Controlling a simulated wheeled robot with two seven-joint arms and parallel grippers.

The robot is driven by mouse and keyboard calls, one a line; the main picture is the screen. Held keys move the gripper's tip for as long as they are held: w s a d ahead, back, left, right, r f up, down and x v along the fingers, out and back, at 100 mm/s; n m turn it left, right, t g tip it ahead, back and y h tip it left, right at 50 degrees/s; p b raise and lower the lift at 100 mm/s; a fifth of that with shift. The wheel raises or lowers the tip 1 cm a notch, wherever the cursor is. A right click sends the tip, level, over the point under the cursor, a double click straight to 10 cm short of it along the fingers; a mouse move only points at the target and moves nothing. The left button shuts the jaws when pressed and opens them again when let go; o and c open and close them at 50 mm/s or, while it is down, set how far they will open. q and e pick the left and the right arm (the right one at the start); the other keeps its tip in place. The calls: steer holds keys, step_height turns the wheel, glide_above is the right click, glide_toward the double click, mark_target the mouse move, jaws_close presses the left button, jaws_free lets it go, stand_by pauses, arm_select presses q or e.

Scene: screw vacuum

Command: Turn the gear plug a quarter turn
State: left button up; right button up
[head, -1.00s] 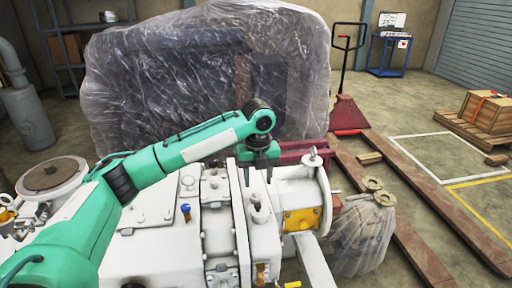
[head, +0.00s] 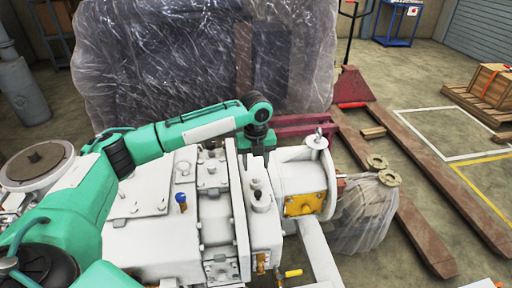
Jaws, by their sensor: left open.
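The screw vacuum pump, a large white machine (head: 150,235), fills the lower middle of the head view. A small dark-topped plug (head: 260,200) stands upright on its right-hand block; I take it for the gear plug. My left gripper (head: 256,167) comes in from the left on a teal arm. Its two dark fingers point down and are apart, with nothing seen between them. They appear above and slightly behind the plug, without visible contact. My right gripper is not in view.
A yellow plate (head: 304,204) and a white flange with a top eye (head: 317,142) lie right of the plug. A blue-topped valve (head: 181,202) is to its left.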

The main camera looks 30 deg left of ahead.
mark_target(256, 177)
arm_select(q)
step_height(256, 177, down, 4)
steer(key=shift+r, duration=0.1)
steer(key=shift+f, duration=0.6)
steer(key=shift+c, duration=1.1)
jaws_close()
steer(key=shift+r+p, duration=0.1)
steer(key=shift+p, duration=0.4)
steer(key=shift+n+p, duration=0.45)
steer(key=shift+n, duration=0.05)
steer(key=shift+n+p, duration=0.8)
steer(key=shift+p, duration=0.25)
steer(key=shift+n+p, duration=0.3)
steer(key=shift+p, duration=0.05)
steer(key=shift+n+p, duration=0.4)
steer(key=shift+p, duration=0.1)
steer(key=shift+n+p, duration=0.7)
steer(key=shift+p, duration=0.15)
steer(key=shift+s+n+p, duration=0.1)
steer(key=shift+n+p, duration=1.2)
steer(key=shift+p, duration=0.2)
steer(key=shift+n+p, duration=0.6)
steer(key=shift+p, duration=0.05)
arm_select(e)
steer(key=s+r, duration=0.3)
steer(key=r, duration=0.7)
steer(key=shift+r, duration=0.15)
